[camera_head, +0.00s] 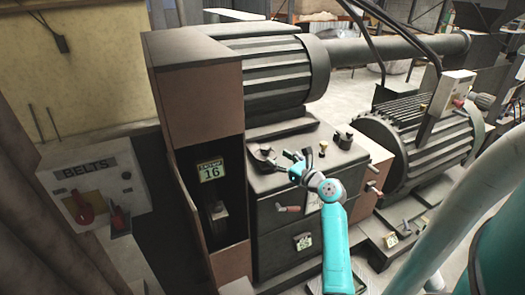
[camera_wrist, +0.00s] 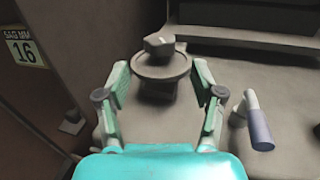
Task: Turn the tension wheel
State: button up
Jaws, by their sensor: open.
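The tension wheel looks to be the small dark round handwheel with a knob on it, on top of the grey machine housing (camera_head: 290,200). In the wrist view the wheel (camera_wrist: 160,72) lies centred, with the green fingers of my gripper (camera_wrist: 160,84) open to its left and right and a gap on each side. I cannot tell whether the fingertips are level with its rim or short of it. In the head view my gripper (camera_head: 288,163) is just right of the wheel (camera_head: 262,159). Nothing is held.
A lever with a blue-grey grip (camera_wrist: 257,125) stands close to the right finger. A label reading 16 (camera_head: 212,171) is in the brown cabinet (camera_head: 203,95) to the left. More knobs (camera_head: 343,140) sit on the housing's top to the right. A BELTS control box (camera_head: 95,180) is at far left.

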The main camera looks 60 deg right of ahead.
aim_at(269, 152)
jog(key=x, duration=0.7)
jog(key=shift+w+d+f, duration=0.1)
jog(key=shift+w+d, duration=0.1)
jog(key=shift+w, duration=0.15)
jog(key=shift+h, duration=0.3)
jog(key=c, duration=1.2)
